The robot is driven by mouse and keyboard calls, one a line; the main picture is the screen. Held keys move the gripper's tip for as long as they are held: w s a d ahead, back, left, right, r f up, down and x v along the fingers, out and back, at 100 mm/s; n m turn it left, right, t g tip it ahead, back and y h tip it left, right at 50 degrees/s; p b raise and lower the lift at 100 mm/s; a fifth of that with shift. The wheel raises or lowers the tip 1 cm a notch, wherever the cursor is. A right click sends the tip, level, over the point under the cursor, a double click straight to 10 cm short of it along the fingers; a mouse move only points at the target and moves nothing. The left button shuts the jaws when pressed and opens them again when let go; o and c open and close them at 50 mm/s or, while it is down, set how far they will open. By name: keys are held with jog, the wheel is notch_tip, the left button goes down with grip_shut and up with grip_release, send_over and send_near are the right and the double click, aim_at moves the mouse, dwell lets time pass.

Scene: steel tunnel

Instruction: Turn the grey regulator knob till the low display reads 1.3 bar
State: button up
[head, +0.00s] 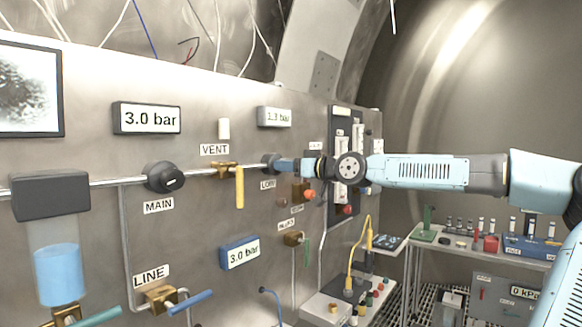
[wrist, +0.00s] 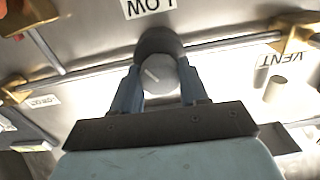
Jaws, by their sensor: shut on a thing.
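The grey regulator knob (wrist: 160,74) sits on a dark round body between my two fingers in the wrist view. A pale mark shows on its face. My gripper (wrist: 160,92) is shut on it, with one finger on each side. In the head view my gripper (head: 285,164) reaches the low regulator (head: 269,160) from the right, and the knob itself is mostly hidden. The low display (head: 274,117) above it appears to read 1.3 bar. The LOW label (wrist: 150,7) is upside down in the wrist view.
Left of the gripper are the yellow vent handle (head: 240,187) and the MAIN knob (head: 164,177). A display above MAIN (head: 147,118) and a blue-framed one (head: 239,252) read 3.0 bar. A brass valve with a red knob (head: 304,193) sits close below my arm. A bench (head: 480,250) stands right.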

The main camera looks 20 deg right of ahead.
jog(key=shift+d+m, duration=0.15)
jog(key=shift+m, duration=0.45)
jog(key=o, duration=1.1)
jog(key=shift+c, duration=0.2)
jog(key=v, duration=1.3)
jog(key=shift+s+d, duration=0.25)
jog(key=shift+s, duration=0.05)
jog(key=shift+s, duration=0.1)
jog(key=s+a+f+m+g+h, duration=0.1)
jog(key=s+a+h, duration=0.1)
jog(key=s, duration=0.6)
jog(key=s+a+f+g+h, duration=0.1)
jog(key=s+f+h, duration=0.15)
jog(key=s, duration=0.45)
jog(key=s+a+f+m+g+h, duration=0.2)
jog(key=s+f+g+h, duration=0.1)
jog(key=s+f, duration=0.2)
jog(key=s+a+f+m+g+h, duration=0.2)
jog(key=s+a+f+g+h, duration=0.1)
jog(key=f, duration=0.7)
jog(key=shift+s+m+g, duration=0.3)
jog(key=shift+s+g, duration=0.2)
jog(key=shift+s, duration=0.6)
